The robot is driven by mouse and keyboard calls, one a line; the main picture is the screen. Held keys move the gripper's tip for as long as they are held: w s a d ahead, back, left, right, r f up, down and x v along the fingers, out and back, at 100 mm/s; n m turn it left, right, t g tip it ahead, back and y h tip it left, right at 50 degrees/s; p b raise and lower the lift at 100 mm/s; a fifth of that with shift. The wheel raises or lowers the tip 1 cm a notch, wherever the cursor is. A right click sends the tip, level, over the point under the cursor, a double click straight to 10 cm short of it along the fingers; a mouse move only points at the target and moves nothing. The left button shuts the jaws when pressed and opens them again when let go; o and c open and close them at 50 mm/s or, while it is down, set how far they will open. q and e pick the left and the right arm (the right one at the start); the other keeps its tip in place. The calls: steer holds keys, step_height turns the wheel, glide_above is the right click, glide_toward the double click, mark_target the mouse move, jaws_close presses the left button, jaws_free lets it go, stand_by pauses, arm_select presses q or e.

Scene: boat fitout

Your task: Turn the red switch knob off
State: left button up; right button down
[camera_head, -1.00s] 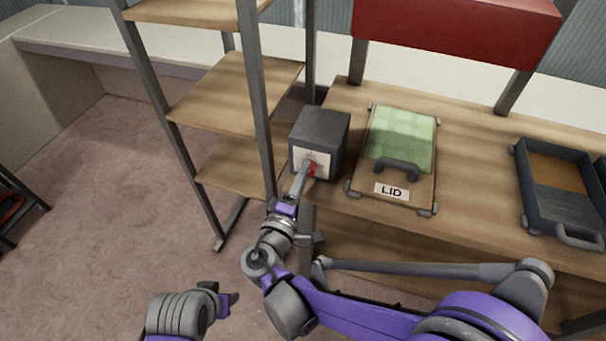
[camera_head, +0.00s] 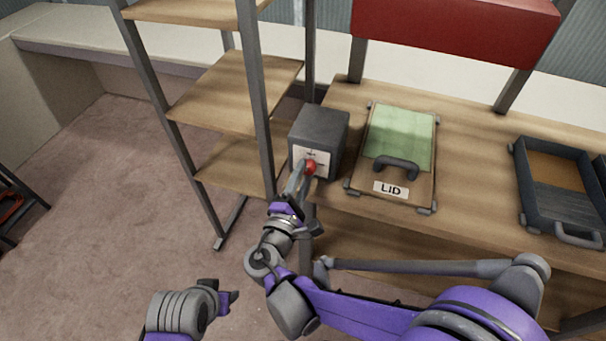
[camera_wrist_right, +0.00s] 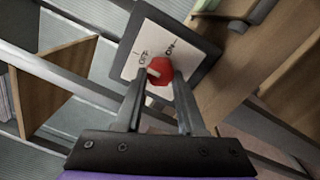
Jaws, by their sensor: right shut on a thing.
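The red switch knob (camera_head: 310,167) is on the white front plate of a dark grey switch box (camera_head: 320,130) at the left end of the wooden bench. My right gripper (camera_head: 303,172) is at the box front, shut on the knob. In the right wrist view the knob (camera_wrist_right: 160,72) sits between the two fingertips of my right gripper (camera_wrist_right: 158,78).
A green-topped panel marked LID (camera_head: 402,140), with a dark handle, lies on the bench (camera_head: 465,165) right of the box. A dark open tray (camera_head: 530,205) is farther right. Shelves with grey posts (camera_head: 240,90) stand close on the left.

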steer(key=c, duration=0.5)
jaws_free()
steer(key=shift+w, duration=0.1)
